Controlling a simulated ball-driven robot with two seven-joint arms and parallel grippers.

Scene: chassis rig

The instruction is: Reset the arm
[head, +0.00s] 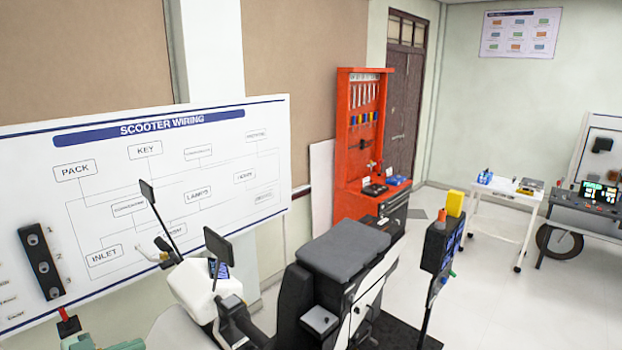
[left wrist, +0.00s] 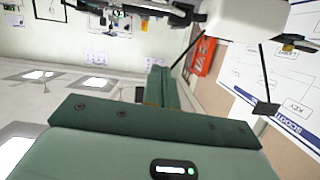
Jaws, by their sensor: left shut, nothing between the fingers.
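My left gripper (head: 104,345) shows only in part at the bottom left corner of the head view, as green pieces cut off by the frame edge. In the left wrist view its green body fills the lower part, and its fingers (left wrist: 157,84) are together with nothing held. The gripper appears apart from the scooter. My right gripper is in neither view.
A white scooter (head: 190,287) with a dark seat (head: 345,249) stands front centre. A wiring board (head: 225,190) is behind it, with a black numbered strip (head: 42,262) at left. A red tool cabinet (head: 347,130) and white cart (head: 499,207) stand farther back. Floor at right is partly clear.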

